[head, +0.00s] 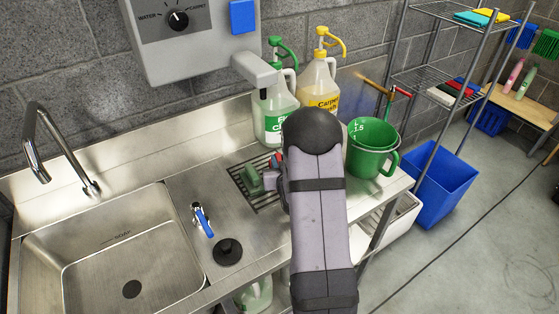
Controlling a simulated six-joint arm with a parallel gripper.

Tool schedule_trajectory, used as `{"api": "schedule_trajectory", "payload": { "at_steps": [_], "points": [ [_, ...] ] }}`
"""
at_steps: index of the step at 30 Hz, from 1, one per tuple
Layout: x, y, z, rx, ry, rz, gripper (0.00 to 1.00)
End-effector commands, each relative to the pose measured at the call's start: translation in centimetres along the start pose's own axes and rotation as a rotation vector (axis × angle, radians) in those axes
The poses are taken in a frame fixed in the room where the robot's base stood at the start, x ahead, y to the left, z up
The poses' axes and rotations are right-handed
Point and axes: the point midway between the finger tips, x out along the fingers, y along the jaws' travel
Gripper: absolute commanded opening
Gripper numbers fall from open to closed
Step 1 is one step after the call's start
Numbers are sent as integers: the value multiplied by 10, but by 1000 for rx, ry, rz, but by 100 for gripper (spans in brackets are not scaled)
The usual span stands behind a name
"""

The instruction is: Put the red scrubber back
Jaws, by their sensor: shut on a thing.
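My arm reaches up from the bottom of the head view, and my gripper (280,179) is over the right side of a dark drain grate (267,206) set in the steel counter. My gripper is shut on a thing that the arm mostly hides. A small red patch, which looks like part of the red scrubber (278,160), shows at the gripper's far left side. A green scrubber (252,180) is on or just above the grate, close to the left of my gripper. I cannot tell whether they touch.
Green (274,105) and yellow (319,85) pump jugs stand behind the grate. A green measuring jug (371,150) is to the right of my arm. A steel sink (100,240), blue-handled valve (203,219) and black plug (228,252) are left. A dispenser (190,35) overhangs the back.

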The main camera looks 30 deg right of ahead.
Motion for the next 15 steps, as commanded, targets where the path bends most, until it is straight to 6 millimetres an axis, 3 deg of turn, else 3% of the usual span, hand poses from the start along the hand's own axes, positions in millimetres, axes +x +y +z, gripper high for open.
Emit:
{"api": "schedule_trajectory", "payload": {
  "at_steps": [8,9,10,11,15],
  "points": [
    [2,0,3,0,2,0,0],
    [1,0,3,0,0,0,26],
    [1,0,2,0,0,0,33],
    [1,0,2,0,0,0,37],
    [1,0,2,0,0,0,37]
  ]
}}
